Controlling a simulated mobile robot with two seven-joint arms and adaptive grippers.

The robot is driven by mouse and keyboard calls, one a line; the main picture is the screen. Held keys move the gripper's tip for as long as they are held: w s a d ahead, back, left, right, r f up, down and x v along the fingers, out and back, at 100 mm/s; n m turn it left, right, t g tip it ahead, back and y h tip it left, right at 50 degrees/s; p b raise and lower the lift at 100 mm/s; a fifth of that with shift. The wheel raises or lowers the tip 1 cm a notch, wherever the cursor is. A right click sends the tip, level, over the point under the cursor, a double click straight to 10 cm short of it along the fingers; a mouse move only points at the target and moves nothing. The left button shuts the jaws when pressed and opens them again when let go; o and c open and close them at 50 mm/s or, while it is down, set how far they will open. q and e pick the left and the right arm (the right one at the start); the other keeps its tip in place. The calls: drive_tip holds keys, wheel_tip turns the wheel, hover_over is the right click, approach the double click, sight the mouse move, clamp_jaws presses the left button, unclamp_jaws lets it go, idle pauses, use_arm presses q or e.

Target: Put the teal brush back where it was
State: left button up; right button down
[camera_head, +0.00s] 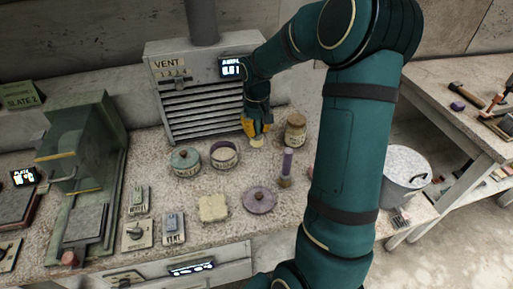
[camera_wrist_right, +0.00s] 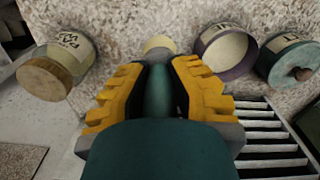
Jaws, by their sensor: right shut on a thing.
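My right gripper (camera_head: 257,127) is shut on the teal brush, in front of the vent box. In the right wrist view the teal handle (camera_wrist_right: 158,88) lies between the yellow fingers of that gripper (camera_wrist_right: 158,95). The brush's pale cream tip (camera_wrist_right: 160,43) points away from the gripper; it also shows below the fingers in the head view (camera_head: 257,142). I cannot tell whether the tip touches the bench. My left gripper is not in view.
Near the brush stand a cork-topped jar (camera_head: 296,132), an open purple-rimmed jar (camera_head: 224,157) and a teal-lidded jar (camera_head: 186,163). An upright purple-handled item (camera_head: 287,164), a purple lid (camera_head: 260,200) and a pale sponge-like pad (camera_head: 213,208) are nearer. The vent box (camera_head: 203,110) stands behind.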

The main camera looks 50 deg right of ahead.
sight(256, 141)
drive_tip(key=shift+f+b, duration=0.65)
drive_tip(key=shift+f, duration=2.4)
drive_tip(key=shift+f, duration=0.15)
drive_tip(key=c, duration=1)
unclamp_jaws()
drive_tip(key=shift+r, duration=0.5)
wheel_tip(256, 141, up, 11)
drive_tip(key=p, duration=0.2)
drive_tip(key=shift+r+p, duration=0.15)
drive_tip(key=shift+p, duration=0.25)
